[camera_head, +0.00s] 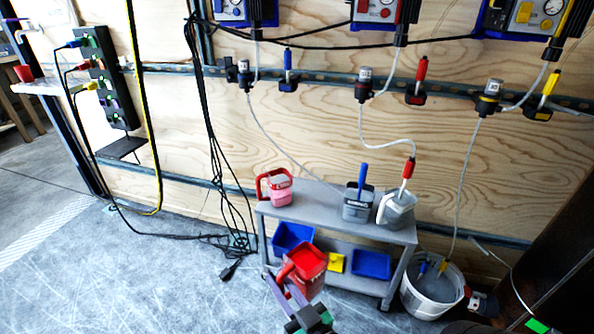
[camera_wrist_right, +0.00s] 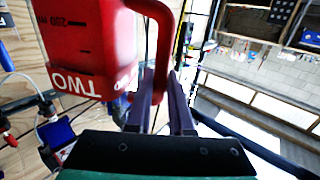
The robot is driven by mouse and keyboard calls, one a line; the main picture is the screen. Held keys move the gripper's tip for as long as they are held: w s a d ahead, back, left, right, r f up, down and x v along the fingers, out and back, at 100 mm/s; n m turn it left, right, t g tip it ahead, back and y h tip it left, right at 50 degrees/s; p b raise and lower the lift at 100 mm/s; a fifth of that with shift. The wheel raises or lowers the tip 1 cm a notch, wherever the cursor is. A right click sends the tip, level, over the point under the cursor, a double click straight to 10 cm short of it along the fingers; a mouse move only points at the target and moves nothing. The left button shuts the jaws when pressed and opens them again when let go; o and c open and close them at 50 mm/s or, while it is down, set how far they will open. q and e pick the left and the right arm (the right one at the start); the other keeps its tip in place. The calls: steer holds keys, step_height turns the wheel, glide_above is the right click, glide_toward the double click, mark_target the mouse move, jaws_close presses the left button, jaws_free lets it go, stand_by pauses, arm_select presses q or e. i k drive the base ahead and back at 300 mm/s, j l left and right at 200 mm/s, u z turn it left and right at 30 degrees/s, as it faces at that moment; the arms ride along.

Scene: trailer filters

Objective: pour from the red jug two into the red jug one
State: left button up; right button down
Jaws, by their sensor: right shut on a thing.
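Red jug two (camera_head: 304,262) is held in the air in front of the cart. In the right wrist view the red jug two (camera_wrist_right: 90,40) shows the word TWO, upside down in that picture. My right gripper (camera_head: 282,288) is shut on its red handle; the purple fingers of the right gripper (camera_wrist_right: 167,105) sit on either side of the handle there. Red jug one (camera_head: 281,199), with a red rim and handle and a pinkish lower body, stands at the left end of the cart's top shelf, behind and above jug two in the picture. My left gripper is not in view.
The grey cart (camera_head: 328,212) also bears a grey jug with a blue tool (camera_head: 357,204) and a grey jug with a red-handled hose (camera_head: 399,209). Blue bins (camera_head: 371,264) sit on its lower shelf. A white bucket (camera_head: 420,302) stands right. Black cables hang left of the cart.

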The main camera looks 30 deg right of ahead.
mark_target(273, 187)
steer(key=j+z, duration=0.1)
steer(key=z, duration=0.3)
steer(key=i+j+z, duration=0.1)
steer(key=z, duration=0.3)
steer(key=j+z, duration=0.2)
steer(key=z, duration=0.2)
